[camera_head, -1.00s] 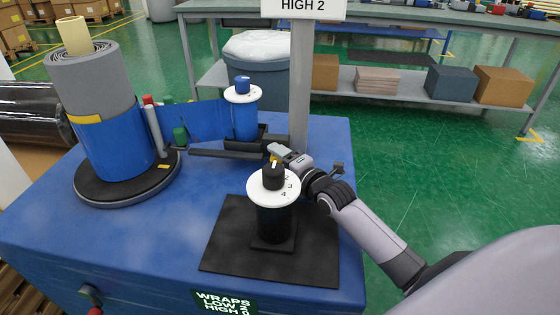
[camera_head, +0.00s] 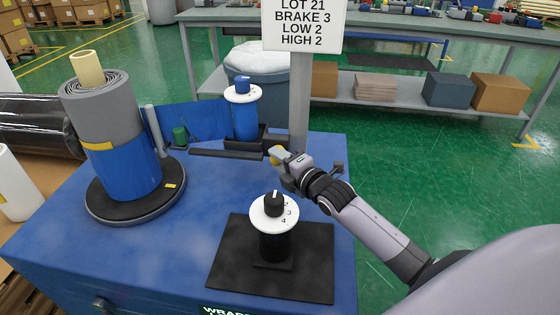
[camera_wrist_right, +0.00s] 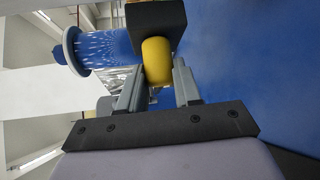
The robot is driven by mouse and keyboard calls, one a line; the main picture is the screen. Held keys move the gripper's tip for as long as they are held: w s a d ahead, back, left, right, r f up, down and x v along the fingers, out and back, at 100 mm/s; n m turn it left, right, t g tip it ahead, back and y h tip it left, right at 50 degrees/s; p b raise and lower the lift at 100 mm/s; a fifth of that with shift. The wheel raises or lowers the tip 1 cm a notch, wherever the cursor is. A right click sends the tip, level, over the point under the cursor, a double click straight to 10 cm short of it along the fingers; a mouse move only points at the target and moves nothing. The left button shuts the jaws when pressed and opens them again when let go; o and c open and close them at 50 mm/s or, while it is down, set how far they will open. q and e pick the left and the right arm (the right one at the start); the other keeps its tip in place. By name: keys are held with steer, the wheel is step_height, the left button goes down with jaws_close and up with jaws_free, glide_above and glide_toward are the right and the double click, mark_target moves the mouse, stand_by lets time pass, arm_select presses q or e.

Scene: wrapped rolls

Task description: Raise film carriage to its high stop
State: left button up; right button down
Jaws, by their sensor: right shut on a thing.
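The film carriage (camera_head: 225,153) is a dark bracket on the grey mast (camera_head: 299,95), carrying an upright blue film roll (camera_head: 244,122) with a white top disc and blue knob. It also shows in the right wrist view as a black block (camera_wrist_right: 155,22). My right gripper (camera_head: 281,157) is at the carriage's near side. In the wrist view its fingers (camera_wrist_right: 158,82) are on either side of the yellow handle (camera_wrist_right: 157,58), shut on it. Blue film runs from the carriage to the wrapped roll (camera_head: 125,155) on the left turntable. My left gripper is out of view.
A sign (camera_head: 303,22) on the mast reads LOT 21, BRAKE 3, LOW 2, HIGH 2. A black post with a numbered white dial (camera_head: 274,213) stands on a dark mat (camera_head: 225,270) in front. A workbench (camera_head: 400,55) stands behind; green floor is open at right.

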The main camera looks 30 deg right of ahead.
step_height(320, 180, up, 4)
steer(key=shift+w+f+p, duration=0.1)
steer(key=shift+f+p, duration=0.1)
steer(key=shift+p, duration=0.75)
steer(key=shift+r+p, duration=0.6)
steer(key=shift+r, duration=0.05)
steer(key=c, duration=0.8)
jaws_free()
steer(key=shift+r, duration=0.1)
steer(key=shift+f, duration=0.25)
steer(key=shift+s+d+r, duration=0.15)
steer(key=shift+s+r, duration=0.05)
steer(key=shift+s, duration=1)
steer(key=shift+s+d+r, duration=0.15)
steer(key=shift+s+d, duration=0.05)
steer(key=shift+s, duration=0.95)
steer(key=shift+s+d+r, duration=0.15)
steer(key=shift+s+r, duration=0.05)
steer(key=shift+s, duration=1)
